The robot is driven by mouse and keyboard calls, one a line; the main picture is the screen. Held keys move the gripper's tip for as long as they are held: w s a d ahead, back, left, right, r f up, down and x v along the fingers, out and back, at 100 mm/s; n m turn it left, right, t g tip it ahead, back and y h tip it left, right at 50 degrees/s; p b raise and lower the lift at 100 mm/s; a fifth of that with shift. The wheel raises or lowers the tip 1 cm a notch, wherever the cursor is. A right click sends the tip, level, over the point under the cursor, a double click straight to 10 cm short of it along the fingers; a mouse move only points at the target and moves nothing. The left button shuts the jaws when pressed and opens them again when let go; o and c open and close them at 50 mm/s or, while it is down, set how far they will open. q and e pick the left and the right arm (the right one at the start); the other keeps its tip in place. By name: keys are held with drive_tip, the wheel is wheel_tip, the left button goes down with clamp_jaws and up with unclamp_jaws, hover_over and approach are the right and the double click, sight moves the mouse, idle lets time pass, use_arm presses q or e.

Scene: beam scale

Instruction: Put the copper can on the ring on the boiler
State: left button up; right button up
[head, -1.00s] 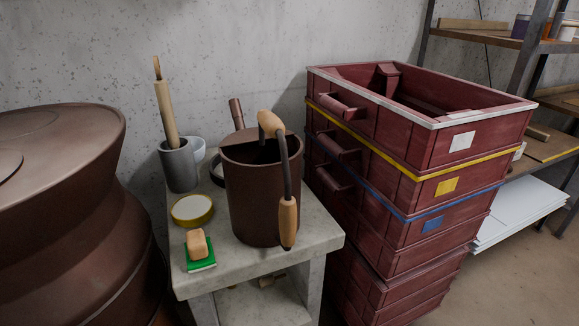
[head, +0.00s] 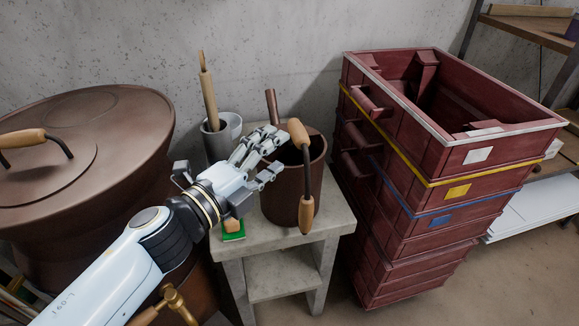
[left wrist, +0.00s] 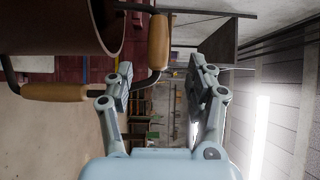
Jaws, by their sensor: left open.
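The copper can (head: 286,208) is a dark brown, open-topped vessel standing upright on the concrete stand, with wooden-gripped handles (head: 306,213) on its right side. The boiler (head: 90,150) is the large brown copper vessel at the left, with a round lid carrying a wooden handle. In the left wrist view the can (left wrist: 85,25) is at top left, with a wooden handle grip near the open fingers (left wrist: 160,88). My right gripper is not in view.
Stacked red crates (head: 440,150) stand close on the right. A grey pot (head: 217,142) with a wooden roller stands behind my left gripper. A green sponge (head: 233,231) lies on the concrete stand (head: 335,222), whose front right corner is clear. A brass tap (head: 175,301) is at lower left.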

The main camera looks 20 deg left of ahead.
sight(292, 136)
use_arm(q)
drive_tip(key=x, duration=0.3)
drive_tip(key=shift+w+f, duration=0.1)
drive_tip(key=shift+w, duration=0.25)
drive_tip(key=x, duration=0.5)
drive_tip(key=shift+w+a+f, duration=0.1)
drive_tip(key=shift+w+a, duration=0.1)
drive_tip(key=shift+s, duration=0.1)
clamp_jaws()
drive_tip(key=shift+p, duration=0.3)
